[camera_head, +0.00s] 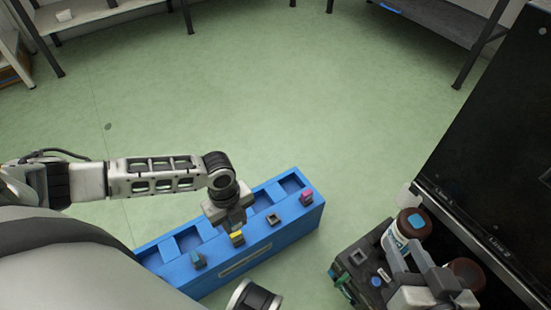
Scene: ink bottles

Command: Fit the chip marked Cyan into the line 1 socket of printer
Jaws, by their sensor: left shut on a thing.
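The chip with a teal-blue top, likely Cyan (198,259), stands at the near-left slot of the blue box (270,240). A yellow chip (237,238), a dark chip (273,219) and a magenta chip (306,197) stand along the same front edge. My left gripper (235,226) points down at the yellow chip and appears shut on it, apart from the cyan one. The printer (500,140) is the large black body at the right, with Line 1 and Line 2 labels on its lower edge. Its sockets are not clear. My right gripper (425,275) is among the bottles; its jaws are unclear.
A dark tray or stand (355,265) at the lower right holds a brown-capped bottle with a cyan mark (412,224) and another brown-capped bottle (466,272). Green floor lies open behind the blue box. Shelves (110,18) stand far back.

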